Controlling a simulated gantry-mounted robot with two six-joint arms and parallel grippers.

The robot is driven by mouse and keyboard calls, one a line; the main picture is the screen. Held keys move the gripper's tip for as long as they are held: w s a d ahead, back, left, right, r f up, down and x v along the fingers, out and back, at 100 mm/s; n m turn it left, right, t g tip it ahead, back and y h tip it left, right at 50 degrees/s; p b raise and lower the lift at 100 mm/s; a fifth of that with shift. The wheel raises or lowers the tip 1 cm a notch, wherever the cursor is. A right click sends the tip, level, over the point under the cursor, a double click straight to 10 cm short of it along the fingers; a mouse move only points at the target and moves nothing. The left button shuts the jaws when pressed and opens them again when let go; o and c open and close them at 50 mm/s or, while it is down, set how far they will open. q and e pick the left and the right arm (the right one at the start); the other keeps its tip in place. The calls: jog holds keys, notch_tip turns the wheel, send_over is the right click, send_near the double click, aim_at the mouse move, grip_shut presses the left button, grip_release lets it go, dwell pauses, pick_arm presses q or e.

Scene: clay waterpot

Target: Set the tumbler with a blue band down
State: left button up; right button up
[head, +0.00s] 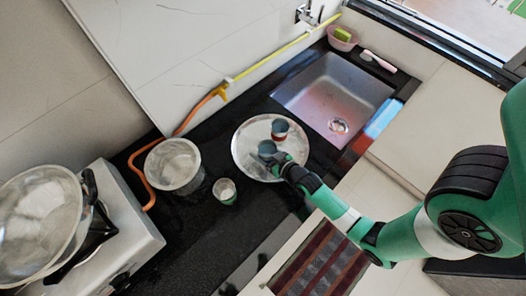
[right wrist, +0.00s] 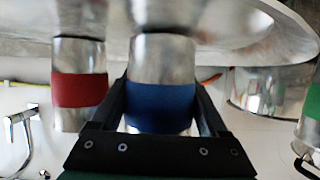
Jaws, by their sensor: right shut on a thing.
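The tumbler with a blue band (head: 266,147) is at the middle of the round steel tray (head: 243,142) in the head view. My right gripper (head: 275,159) is shut on it, one finger on each side of the blue band in the right wrist view (right wrist: 160,100). That view looks upside down, with the tray along the top. The tumbler looks upright, at or just above the tray; I cannot tell whether its base touches. A tumbler with a red band (head: 280,128) stands beside it on the tray. My left gripper is not in view.
A tumbler with a green band (head: 225,191) and a steel pot (head: 173,165) stand on the dark counter left of the tray. A sink (head: 333,92) is at the upper right. An orange hose (head: 147,180) runs behind the pot. The tray's left part is bare.

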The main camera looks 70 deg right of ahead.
jog(key=shift+f, duration=0.2)
jog(key=o, duration=1.3)
jog(key=shift+r, duration=0.3)
jog(key=p+v, duration=0.2)
jog(key=v, duration=1)
jog(key=shift+p, duration=0.3)
